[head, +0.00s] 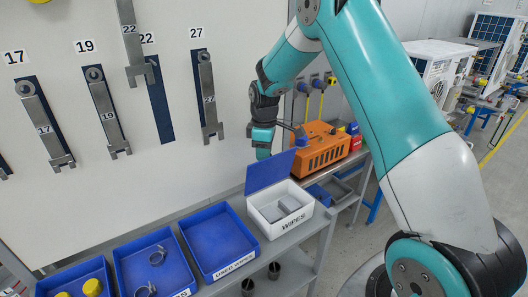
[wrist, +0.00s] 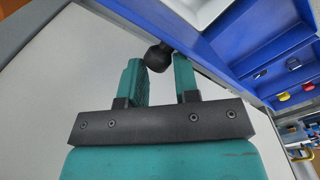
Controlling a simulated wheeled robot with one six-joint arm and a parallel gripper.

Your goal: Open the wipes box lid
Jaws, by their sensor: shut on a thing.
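The white wipes box (head: 283,226) stands on the grey bench, and grey contents show inside it. Its blue lid (head: 268,172) is raised, standing up steeply along the box's back side. A corner of the white box (wrist: 207,12) shows at the top of the wrist view. My gripper (head: 263,153) is at the raised lid's upper edge. In the wrist view its teal fingers (wrist: 159,62) are on either side of a dark round knob (wrist: 157,54), shut on it. How the knob joins the lid is hard to see.
Blue trays (head: 222,241) line the bench left of the box, one labelled for used wipes. Numbered spanners (head: 106,110) hang on the white board behind. An orange machine (head: 320,150) stands just beyond the lid, to the right. Dark cups (head: 273,271) sit on a lower shelf.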

